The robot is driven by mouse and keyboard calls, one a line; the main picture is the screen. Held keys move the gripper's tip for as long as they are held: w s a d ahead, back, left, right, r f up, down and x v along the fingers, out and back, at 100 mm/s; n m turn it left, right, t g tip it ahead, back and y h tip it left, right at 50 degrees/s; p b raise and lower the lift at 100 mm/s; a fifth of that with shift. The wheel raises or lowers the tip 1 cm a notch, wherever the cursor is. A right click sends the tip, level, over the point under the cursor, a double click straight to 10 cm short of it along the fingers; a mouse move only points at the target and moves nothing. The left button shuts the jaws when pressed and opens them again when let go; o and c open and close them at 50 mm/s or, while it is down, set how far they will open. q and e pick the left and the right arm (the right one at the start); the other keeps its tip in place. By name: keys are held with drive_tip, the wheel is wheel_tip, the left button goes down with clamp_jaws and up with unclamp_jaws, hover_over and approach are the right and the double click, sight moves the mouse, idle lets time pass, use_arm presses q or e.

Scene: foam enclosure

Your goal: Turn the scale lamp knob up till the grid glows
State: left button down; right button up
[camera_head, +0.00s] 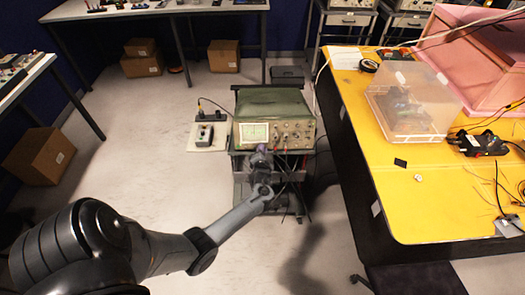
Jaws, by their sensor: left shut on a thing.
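The green oscilloscope (272,101) stands on a dark cart in the middle of the view. Its small screen (253,132) is pale green, at the left of the front panel; the picture is too small to tell how strongly the grid is lit. My left gripper (262,150) is at the panel just below the screen, shut on the scale lamp knob. The fingers hide the knob, so its turn cannot be seen. My right gripper is not in view.
Several knobs and cables (285,158) are right of my left gripper. A small shelf with a handheld meter (205,134) is left of the scope. A yellow table (436,220) with a clear box (413,108) stands at the right.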

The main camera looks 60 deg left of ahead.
use_arm(q)
drive_tip(key=shift+r+m+g+h+p, duration=0.15)
drive_tip(key=shift+m+p, duration=1.6)
drive_tip(key=shift+m, duration=2.65)
drive_tip(key=shift+m+g+h+p, duration=0.25)
drive_tip(key=shift+m+p, duration=1.45)
drive_tip(key=shift+m, duration=2.7)
drive_tip(key=shift+r+m+g+h+p, duration=0.15)
drive_tip(key=shift+m+p, duration=1.6)
drive_tip(key=shift+m, duration=2.65)
drive_tip(key=shift+f, duration=0.1)
drive_tip(key=c, duration=1.1)
unclamp_jaws()
drive_tip(key=shift+c, duration=0.2)
